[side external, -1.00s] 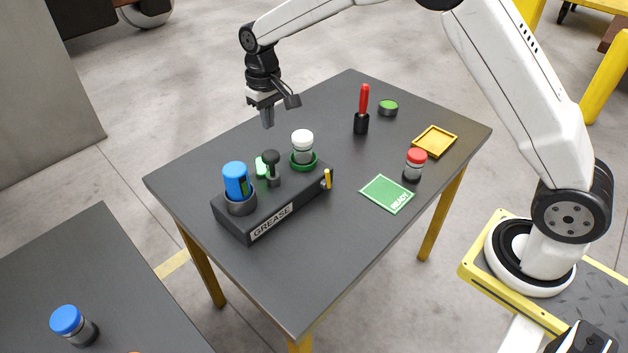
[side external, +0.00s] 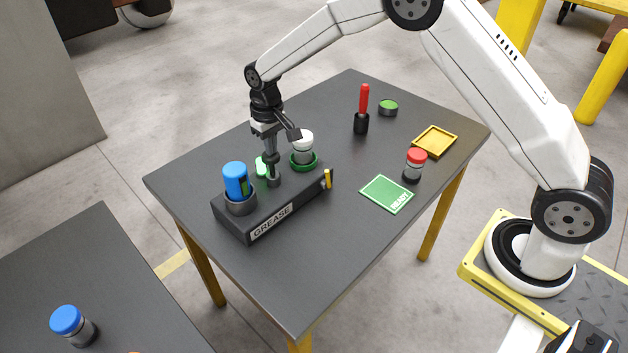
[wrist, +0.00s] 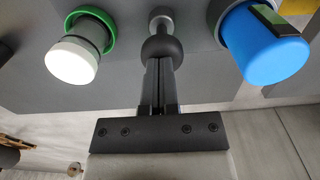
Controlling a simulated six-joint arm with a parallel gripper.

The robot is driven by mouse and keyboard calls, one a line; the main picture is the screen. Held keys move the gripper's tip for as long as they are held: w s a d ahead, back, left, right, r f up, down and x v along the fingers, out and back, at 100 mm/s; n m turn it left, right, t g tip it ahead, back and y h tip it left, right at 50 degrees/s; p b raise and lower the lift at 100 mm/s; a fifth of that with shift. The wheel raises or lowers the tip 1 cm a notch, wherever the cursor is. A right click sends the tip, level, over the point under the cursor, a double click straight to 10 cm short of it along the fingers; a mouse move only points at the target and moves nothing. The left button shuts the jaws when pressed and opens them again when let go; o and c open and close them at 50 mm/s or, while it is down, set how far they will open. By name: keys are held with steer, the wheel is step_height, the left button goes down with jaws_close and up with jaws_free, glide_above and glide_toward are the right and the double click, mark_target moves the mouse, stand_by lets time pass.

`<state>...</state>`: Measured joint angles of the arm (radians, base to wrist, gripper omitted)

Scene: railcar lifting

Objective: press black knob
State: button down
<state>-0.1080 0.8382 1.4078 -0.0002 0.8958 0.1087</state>
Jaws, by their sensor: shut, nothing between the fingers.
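The black grease box (side external: 292,211) stands on the dark table with its GREASE label facing front. Its black knob is mostly hidden behind my gripper in the side view; the round head (wrist: 161,48) shows in the wrist view, with its grey stem beyond. My gripper (side external: 271,158) points down over the knob, fingers shut and empty. In the wrist view the fingertips (wrist: 160,62) are at the knob's head and seem to touch it, though a small gap cannot be ruled out.
A blue-capped bottle (side external: 236,181) and a white-capped bottle (side external: 303,141) in a green ring flank the knob closely. A yellow lever (side external: 327,179) is at the box's right end. A red-capped jar (side external: 415,160), green READY card (side external: 387,193) and yellow tray (side external: 434,141) stand farther right.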

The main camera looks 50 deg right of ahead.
mark_target(272, 158)
steer(key=shift+f, duration=1.85)
steer(key=shift+r, duration=0.1)
step_height(272, 158, up, 14)
steer(key=shift+r, duration=0.15)
steer(key=r, duration=0.3)
steer(key=shift+w+r, duration=0.15)
steer(key=shift+w, duration=0.1)
step_height(272, 158, down, 14)
steer(key=shift+f, duration=0.1)
stand_by(0.9)
